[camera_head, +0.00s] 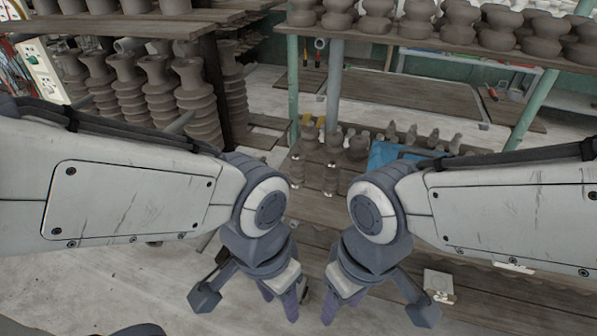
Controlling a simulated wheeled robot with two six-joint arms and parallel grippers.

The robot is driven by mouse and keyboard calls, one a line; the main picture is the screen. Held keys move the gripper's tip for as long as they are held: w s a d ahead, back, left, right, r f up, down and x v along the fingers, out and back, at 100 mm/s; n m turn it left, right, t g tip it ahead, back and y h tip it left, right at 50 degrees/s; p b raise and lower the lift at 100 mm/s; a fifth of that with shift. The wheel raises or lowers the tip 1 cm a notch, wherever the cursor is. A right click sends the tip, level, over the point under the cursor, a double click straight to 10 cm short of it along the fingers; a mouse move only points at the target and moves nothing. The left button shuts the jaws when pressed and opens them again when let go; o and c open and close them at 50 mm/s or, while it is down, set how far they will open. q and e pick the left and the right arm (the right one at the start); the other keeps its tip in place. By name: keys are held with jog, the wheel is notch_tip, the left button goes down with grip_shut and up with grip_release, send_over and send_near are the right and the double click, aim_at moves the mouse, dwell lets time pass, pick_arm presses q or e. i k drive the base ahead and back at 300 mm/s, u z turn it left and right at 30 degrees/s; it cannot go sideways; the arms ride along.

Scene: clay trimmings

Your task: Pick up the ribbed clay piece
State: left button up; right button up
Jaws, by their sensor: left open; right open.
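Several tall ribbed clay pieces (160,92) stand upright on the left rack. I cannot tell which ribbed piece the task means, and none shows clearly beside my grippers. My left gripper (246,300) is at the lower middle, pointing down, with its fingers spread and nothing visible between them. My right gripper (378,308) is just to its right, also pointing down, spread and empty. Both are far from the ribbed pieces on the rack. My arms and grippers hide much of the surface below them.
A wooden plank bench (320,212) runs behind and below my grippers. Small clay pieces (357,146) and a blue sheet (392,155) lie on it. A small pale block (438,281) is right of my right gripper. Rounded clay pieces (462,24) fill the upper shelf. Posts (334,85) stand behind.

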aim_at(297, 159)
jog(key=u, duration=1.25)
jog(key=i, duration=1.4)
jog(key=z, duration=1.8)
jog(key=i, duration=0.5)
jog(key=u, duration=0.05)
